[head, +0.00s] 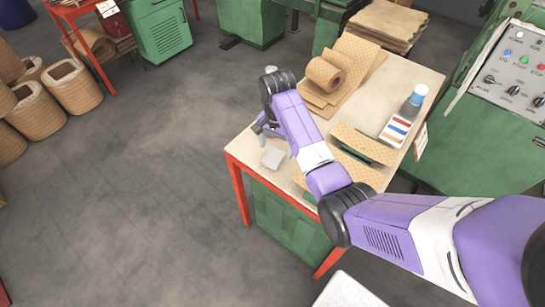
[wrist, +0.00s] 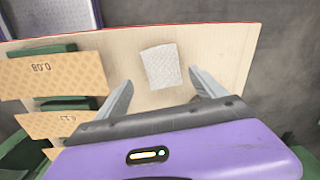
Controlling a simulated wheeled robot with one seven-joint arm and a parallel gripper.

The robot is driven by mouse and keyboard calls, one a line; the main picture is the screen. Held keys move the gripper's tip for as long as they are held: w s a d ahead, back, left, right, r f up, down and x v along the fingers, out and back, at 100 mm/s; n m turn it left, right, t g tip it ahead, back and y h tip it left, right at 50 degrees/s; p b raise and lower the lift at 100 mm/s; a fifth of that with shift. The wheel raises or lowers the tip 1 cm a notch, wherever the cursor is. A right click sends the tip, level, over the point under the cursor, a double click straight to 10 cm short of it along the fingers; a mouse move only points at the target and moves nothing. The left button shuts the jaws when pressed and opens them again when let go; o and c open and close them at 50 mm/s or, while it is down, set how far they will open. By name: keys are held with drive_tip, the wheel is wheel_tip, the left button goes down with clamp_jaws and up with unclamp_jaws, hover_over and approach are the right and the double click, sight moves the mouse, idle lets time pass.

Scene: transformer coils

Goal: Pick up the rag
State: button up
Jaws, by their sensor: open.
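The rag (head: 273,158) is a small light grey square lying flat on the pale wooden table top, near the table's left front corner in the head view. In the wrist view the rag (wrist: 162,66) lies just ahead of my gripper, between the lines of its two fingers and apart from them. My gripper (wrist: 160,86) is open and empty, with its fingers spread wide. In the head view my gripper (head: 268,130) hangs over the table edge beside the rag, partly hidden by my arm.
The table (head: 233,142) has red legs. Patterned board pieces (wrist: 52,75) on green supports stand left of the rag in the wrist view. A paper roll (head: 325,73), a bottle (head: 413,101) and a colour-striped card (head: 396,130) are farther along. Bare table surrounds the rag.

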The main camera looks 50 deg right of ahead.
sight(275, 155)
drive_tip(key=shift+w+f+p, duration=0.15)
drive_tip(key=shift+f, duration=1.05)
drive_tip(key=shift+w+f+p, duration=0.15)
drive_tip(key=shift+f, duration=1)
drive_tip(key=c, duration=1.4)
drive_tip(key=shift+c, duration=0.2)
drive_tip(key=shift+r, duration=0.1)
